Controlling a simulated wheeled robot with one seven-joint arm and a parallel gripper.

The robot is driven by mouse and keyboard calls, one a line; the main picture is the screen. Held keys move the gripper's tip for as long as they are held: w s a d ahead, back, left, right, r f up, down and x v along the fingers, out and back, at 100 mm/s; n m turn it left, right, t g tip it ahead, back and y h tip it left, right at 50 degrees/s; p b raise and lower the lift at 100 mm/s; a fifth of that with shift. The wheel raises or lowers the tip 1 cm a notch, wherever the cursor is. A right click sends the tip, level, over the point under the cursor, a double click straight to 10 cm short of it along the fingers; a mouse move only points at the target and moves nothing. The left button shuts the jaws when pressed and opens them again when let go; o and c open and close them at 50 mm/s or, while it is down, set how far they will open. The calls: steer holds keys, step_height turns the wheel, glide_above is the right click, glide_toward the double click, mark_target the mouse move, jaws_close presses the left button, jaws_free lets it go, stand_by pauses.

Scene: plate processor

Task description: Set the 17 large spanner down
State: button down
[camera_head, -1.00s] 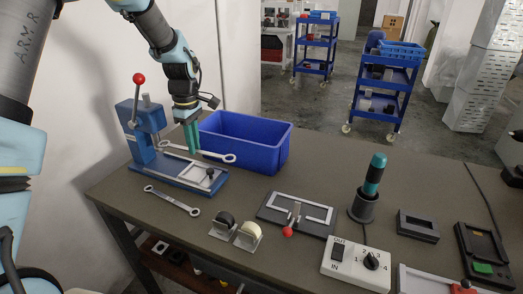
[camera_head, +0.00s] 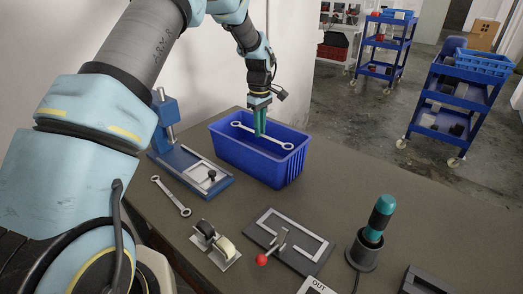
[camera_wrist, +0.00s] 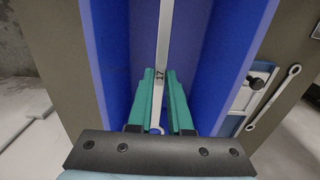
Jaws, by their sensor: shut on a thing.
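The large spanner (camera_head: 274,140) is a long silver double-ended wrench. My gripper (camera_head: 260,122) is shut on its shaft and holds it level above or inside the top of the blue bin (camera_head: 240,160); the exact height is hard to tell. In the wrist view, the spanner (camera_wrist: 163,45) shows the number 17 and runs lengthwise between the green fingers of my gripper (camera_wrist: 160,95), with the blue bin wall (camera_wrist: 218,75) on either side. One spanner end reaches below the fingers in that view.
Table right of the bin is clear.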

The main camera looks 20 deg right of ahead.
step_height(320, 180, down, 9)
steer(key=shift+a+f+p, duration=0.1)
steer(key=shift+p, duration=1.05)
steer(key=shift+f, duration=0.35)
steer(key=shift+f, duration=0.1)
steer(key=shift+f, duration=0.15)
steer(key=c, duration=0.8)
jaws_free()
steer(key=shift+c, duration=0.2)
